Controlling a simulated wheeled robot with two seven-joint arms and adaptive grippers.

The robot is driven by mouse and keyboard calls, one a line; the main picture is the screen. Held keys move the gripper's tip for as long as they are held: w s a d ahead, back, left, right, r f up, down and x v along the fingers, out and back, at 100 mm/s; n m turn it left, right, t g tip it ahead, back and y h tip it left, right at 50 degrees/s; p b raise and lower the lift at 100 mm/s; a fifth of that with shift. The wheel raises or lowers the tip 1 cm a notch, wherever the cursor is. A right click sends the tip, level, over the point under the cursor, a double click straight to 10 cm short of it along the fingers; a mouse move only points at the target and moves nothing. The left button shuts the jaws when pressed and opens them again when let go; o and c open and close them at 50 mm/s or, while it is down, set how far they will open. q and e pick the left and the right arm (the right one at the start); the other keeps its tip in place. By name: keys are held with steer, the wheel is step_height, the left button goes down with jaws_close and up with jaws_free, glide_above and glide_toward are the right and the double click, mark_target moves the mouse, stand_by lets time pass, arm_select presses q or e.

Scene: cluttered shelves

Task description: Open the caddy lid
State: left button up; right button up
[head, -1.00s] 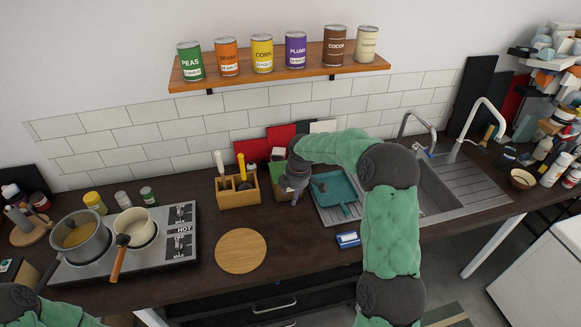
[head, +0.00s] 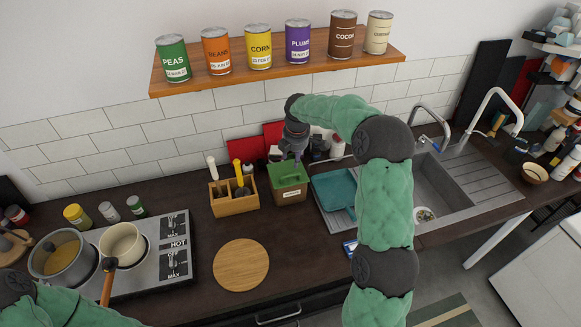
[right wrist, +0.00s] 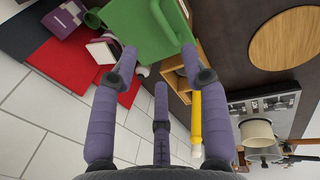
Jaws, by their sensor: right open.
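My right gripper (head: 293,155) is open just above the back of the lid, apparently empty. In the right wrist view the lid (right wrist: 130,35) and its looped handle (right wrist: 165,22) lie just beyond the spread fingertips of the gripper (right wrist: 158,50). I cannot tell if the fingers touch it. Of my left arm only a green link shows at lower left; its gripper is out of view.
The utensil box (head: 234,204) stands close at the caddy's left. A teal dish item (head: 336,190) lies at its right, beside the sink (head: 440,185). Red boards lean behind it. A round wooden board (head: 241,264) lies in front. The shelf (head: 280,72) with cans hangs above.

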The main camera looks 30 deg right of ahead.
mark_target(292, 174)
steer(key=f, duration=0.3)
steer(key=w+f, duration=0.1)
steer(key=f, duration=0.5)
steer(key=shift+w+d+f, duration=0.1)
steer(key=shift+w+d, duration=0.1)
steer(key=shift+w, duration=0.1)
jaws_close()
